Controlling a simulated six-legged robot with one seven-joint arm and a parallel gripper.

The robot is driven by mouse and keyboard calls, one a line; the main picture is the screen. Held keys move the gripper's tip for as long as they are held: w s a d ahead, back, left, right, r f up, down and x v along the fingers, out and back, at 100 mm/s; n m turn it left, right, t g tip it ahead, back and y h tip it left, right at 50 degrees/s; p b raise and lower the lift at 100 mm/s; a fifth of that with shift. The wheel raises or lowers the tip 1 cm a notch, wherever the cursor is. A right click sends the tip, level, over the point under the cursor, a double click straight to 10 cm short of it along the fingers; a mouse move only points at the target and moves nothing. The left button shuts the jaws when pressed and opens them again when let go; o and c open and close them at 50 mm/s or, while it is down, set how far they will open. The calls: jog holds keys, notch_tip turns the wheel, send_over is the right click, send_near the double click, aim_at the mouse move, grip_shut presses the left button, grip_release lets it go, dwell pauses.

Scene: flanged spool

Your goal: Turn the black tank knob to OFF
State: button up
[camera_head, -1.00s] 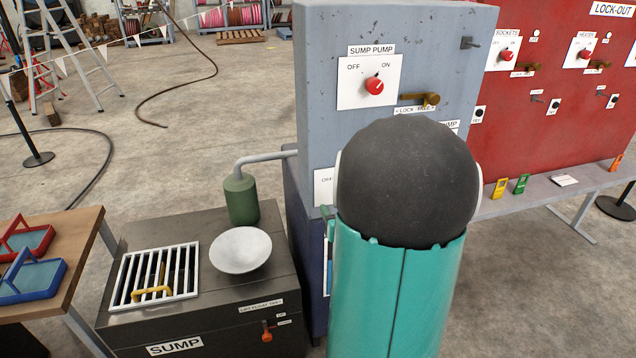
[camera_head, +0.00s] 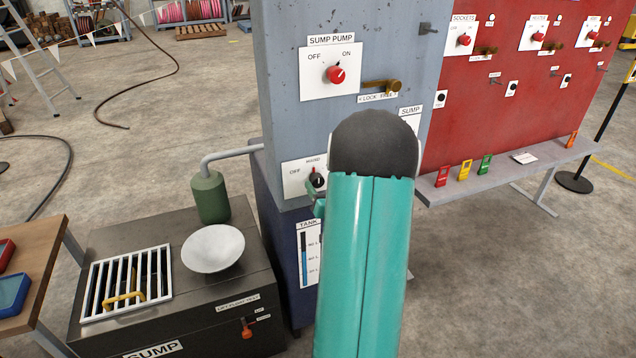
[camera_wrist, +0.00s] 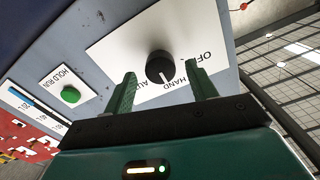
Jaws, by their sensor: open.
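The black tank knob (camera_head: 318,181) is on a white plate low on the grey cabinet, partly hidden by my arm in the head view. In the wrist view the knob (camera_wrist: 160,66) has a white line that points at the HAND label; OFF is to one side and AUTO to the other. My gripper (camera_wrist: 163,88) is open, with one green finger on each side of the knob in the picture. The fingers look empty, and I cannot tell whether they touch the knob. In the head view my arm hides most of the gripper.
The red sump pump knob (camera_head: 336,75) and a brass lever (camera_head: 382,86) are above on the same cabinet. A green button (camera_wrist: 70,95) sits beside the plate. The sump box with a white bowl (camera_head: 213,248) and a green bottle (camera_head: 209,197) stands at left.

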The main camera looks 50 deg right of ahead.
aim_at(319, 183)
jog(key=shift+x, duration=1.6)
jog(key=c, duration=1)
jog(key=shift+n, duration=0.3)
jog(key=n, duration=1.1)
jog(key=shift+n, duration=0.3)
